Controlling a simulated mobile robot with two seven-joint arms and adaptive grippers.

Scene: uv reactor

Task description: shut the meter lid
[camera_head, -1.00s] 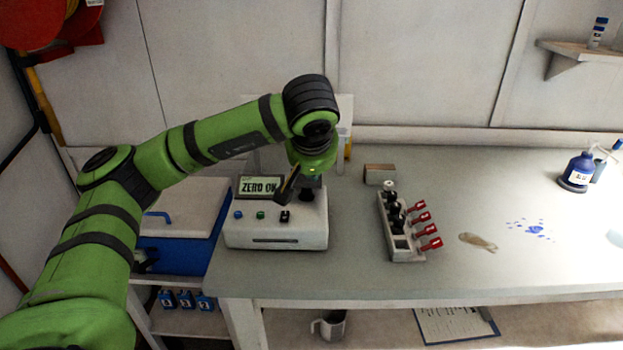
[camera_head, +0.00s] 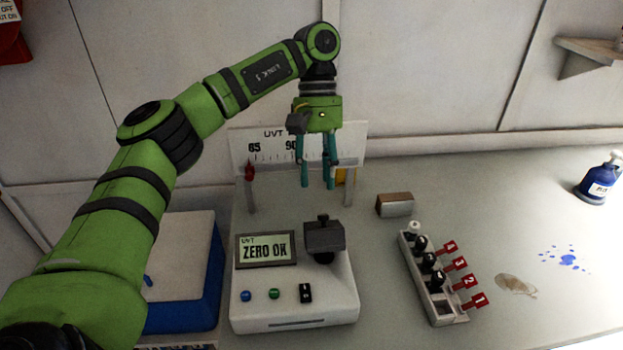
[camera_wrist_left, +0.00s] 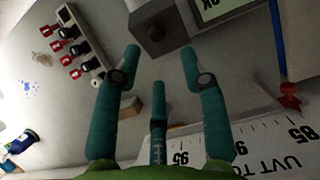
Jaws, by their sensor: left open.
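The meter (camera_head: 290,312) is a white box on the bench with a display reading ZERO OK. Its dark square lid (camera_head: 324,236), with a small knob on top, sits over a round black part at the meter's right rear. The lid looks lowered, but I cannot tell whether it is fully seated. My left gripper (camera_head: 317,186) hangs above and behind the lid, teal fingers pointing down, spread and empty, apart from it. In the left wrist view the lid (camera_wrist_left: 155,28) shows just beyond the open fingers (camera_wrist_left: 160,62). My right gripper is not in view.
A UVT scale board (camera_head: 240,150) with a red pointer stands behind the meter. A rack of black-capped vials with red tags (camera_head: 433,278) and a small brown-and-white block (camera_head: 395,205) are to the right. A blue-and-white box (camera_head: 185,270) is to the left.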

